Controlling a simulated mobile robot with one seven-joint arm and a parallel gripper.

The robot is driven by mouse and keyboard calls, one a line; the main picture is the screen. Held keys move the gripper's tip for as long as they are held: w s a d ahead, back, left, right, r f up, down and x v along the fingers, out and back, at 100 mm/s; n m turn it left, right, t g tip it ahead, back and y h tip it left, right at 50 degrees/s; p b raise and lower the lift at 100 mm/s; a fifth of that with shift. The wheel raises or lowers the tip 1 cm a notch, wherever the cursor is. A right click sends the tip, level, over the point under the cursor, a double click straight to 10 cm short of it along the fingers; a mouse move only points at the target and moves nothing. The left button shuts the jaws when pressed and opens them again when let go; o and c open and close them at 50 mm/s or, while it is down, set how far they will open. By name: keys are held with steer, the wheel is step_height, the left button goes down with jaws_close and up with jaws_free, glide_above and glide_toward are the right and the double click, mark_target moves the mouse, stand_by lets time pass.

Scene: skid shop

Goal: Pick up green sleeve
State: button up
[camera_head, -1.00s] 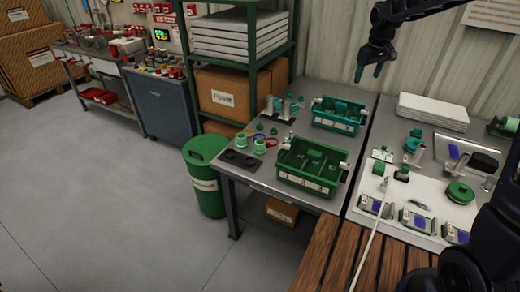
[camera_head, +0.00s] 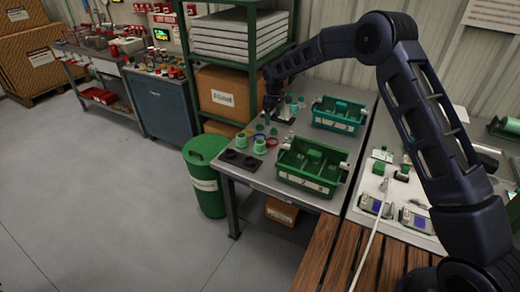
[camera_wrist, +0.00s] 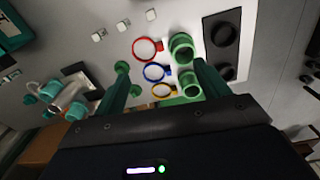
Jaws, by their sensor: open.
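Two light green sleeves stand on the grey workbench; one (camera_head: 242,140) is at its left edge and the other (camera_head: 259,146) is just right of it. In the wrist view, both the first sleeve (camera_wrist: 181,47) and the second sleeve (camera_wrist: 190,85) show beside the right finger, which partly overlaps the lower one. In the head view my gripper (camera_head: 268,116) is behind the sleeves, above the bench's back left part.
Red (camera_wrist: 147,49), blue (camera_wrist: 155,72) and yellow (camera_wrist: 164,90) rings lie beside the sleeves. A black two-hole plate (camera_head: 238,160) lies in front. A green bin (camera_head: 296,175) and a teal bin (camera_head: 337,122) stand to the right. A green shelf post (camera_head: 252,65) rises behind.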

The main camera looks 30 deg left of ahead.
steer(key=n, duration=0.1)
glide_toward(260, 147)
steer(key=w+a, duration=0.1)
steer(key=w, duration=0.2)
steer(key=f, duration=0.6)
steer(key=shift+a, duration=0.25)
steer(key=shift+s+f, duration=0.2)
steer(key=shift+f, duration=2.25)
steer(key=c, duration=0.8)
